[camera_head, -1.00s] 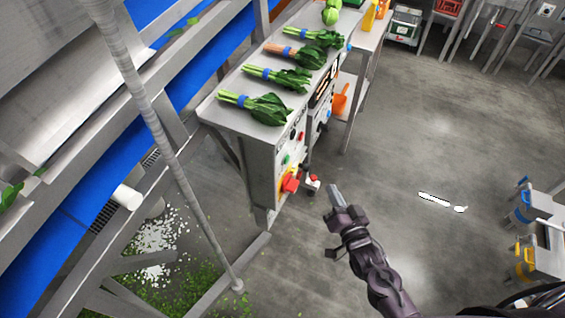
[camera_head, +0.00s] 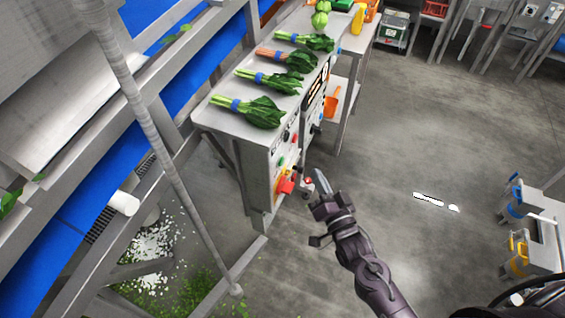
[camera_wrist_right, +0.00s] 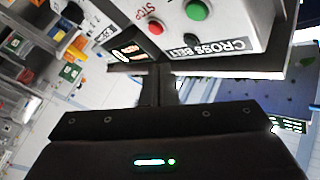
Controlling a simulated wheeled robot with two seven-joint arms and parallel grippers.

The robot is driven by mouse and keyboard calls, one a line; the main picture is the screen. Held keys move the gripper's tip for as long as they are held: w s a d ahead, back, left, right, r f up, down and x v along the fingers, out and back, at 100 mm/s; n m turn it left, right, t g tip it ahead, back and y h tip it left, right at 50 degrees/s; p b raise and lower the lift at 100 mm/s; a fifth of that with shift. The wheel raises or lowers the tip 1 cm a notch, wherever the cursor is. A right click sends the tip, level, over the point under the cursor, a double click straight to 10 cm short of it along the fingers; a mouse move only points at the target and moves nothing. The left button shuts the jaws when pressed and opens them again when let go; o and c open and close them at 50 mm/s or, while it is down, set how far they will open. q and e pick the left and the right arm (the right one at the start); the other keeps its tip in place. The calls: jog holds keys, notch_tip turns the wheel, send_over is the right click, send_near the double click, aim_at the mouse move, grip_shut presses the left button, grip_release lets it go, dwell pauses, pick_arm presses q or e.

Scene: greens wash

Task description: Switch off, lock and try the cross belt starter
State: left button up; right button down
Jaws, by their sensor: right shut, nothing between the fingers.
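The starter panel (camera_head: 273,200) is the grey box front at the near end of the steel bench in the head view. It carries a red rotary handle on a yellow plate (camera_head: 285,184). A small red-and-white item is just right of it, too small to identify. In the right wrist view, a panel with the upside-down label CROSS BELT (camera_wrist_right: 211,48) shows a green button (camera_wrist_right: 198,10), a red button (camera_wrist_right: 155,26) marked STOP and a black knob (camera_wrist_right: 192,38). My right gripper (camera_head: 322,182) is shut and empty, right of the handle and apart from it in the picture.
Bunches of greens (camera_head: 250,110) lie along the bench top (camera_head: 215,117). A slanted steel post (camera_head: 170,165) and blue belt (camera_head: 75,225) stand left. An orange scoop (camera_head: 332,103) is on the side shelf. Blue and yellow items (camera_head: 517,250) are at right.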

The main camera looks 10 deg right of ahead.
aim_at(281, 161)
jog(key=w+a+b, duration=0.1)
jog(key=w+a, duration=0.2)
jog(key=a, duration=0.2)
jog(key=shift+w, duration=0.25)
jog(key=shift+a, duration=0.15)
dwell(1.8)
jog(key=shift+w+a, duration=0.25)
jog(key=shift+a, duration=0.05)
jog(key=shift+w+a+b, duration=0.25)
jog(key=shift+a+b, duration=0.05)
jog(key=shift+a, duration=0.1)
dwell(0.7)
jog(key=shift+s+d, duration=0.1)
jog(key=shift+d, duration=0.05)
jog(key=shift+s+d+p, duration=0.4)
jog(key=shift+d, duration=0.15)
jog(key=shift+d, duration=0.1)
